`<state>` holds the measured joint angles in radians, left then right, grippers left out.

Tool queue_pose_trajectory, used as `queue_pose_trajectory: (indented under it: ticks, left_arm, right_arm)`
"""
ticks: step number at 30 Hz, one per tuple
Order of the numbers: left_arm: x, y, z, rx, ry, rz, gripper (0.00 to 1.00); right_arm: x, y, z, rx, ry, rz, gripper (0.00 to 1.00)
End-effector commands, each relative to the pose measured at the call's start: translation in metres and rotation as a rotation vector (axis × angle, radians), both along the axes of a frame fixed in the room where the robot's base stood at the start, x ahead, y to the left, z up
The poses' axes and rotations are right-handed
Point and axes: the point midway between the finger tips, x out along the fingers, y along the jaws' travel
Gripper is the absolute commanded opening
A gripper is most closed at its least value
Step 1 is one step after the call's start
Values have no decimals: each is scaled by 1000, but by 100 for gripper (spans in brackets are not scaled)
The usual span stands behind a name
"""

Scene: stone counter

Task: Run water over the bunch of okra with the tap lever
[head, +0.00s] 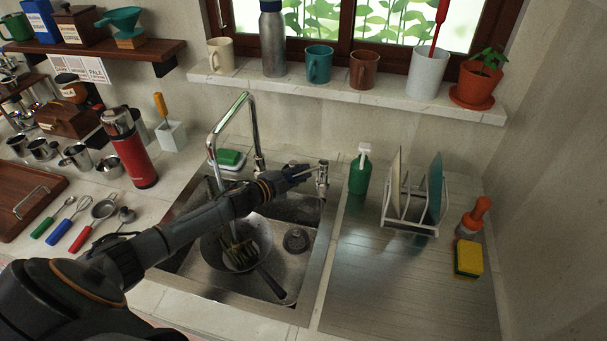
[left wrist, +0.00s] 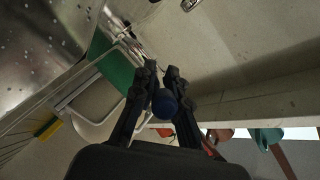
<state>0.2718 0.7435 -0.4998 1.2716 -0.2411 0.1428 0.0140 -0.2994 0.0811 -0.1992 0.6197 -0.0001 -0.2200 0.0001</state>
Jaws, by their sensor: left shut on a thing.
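The bunch of okra (head: 240,256) lies in a round metal pan or strainer in the sink, partly hidden by my left arm. The curved chrome spout (head: 244,98) comes down over the left of the basin. The tap lever stands on a chrome valve (head: 322,182) behind the sink, right of the spout. My left gripper (head: 305,173) reaches across the sink to it and is shut on the lever. In the left wrist view, a round blue end (left wrist: 165,103) sits between its fingers (left wrist: 162,78). My right gripper is not in view.
A green bottle (head: 360,170), a dish rack (head: 412,213) with plates and a yellow sponge (head: 468,259) stand on the right drainboard. A red flask (head: 130,150) and utensils are left of the sink. The window sill (head: 345,92) holds mugs and pots.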

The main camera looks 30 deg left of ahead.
Motion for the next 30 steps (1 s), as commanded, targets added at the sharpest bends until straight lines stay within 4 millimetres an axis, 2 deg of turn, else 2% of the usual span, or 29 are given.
queue_pose_trajectory:
  ticks: [11,12,15,25,30]
  left_arm:
    - [0,0,0,1,1,-5,0]
    - [0,0,0,1,1,-4,17]
    - [0,0,0,1,1,-4,36]
    - [-1,0,0,1,1,-4,36]
    - [-14,4,2,0,2,-5,36]
  right_arm:
    - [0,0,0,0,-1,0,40]
    - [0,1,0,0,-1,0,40]
    - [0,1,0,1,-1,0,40]
    - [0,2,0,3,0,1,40]
    - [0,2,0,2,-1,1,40]
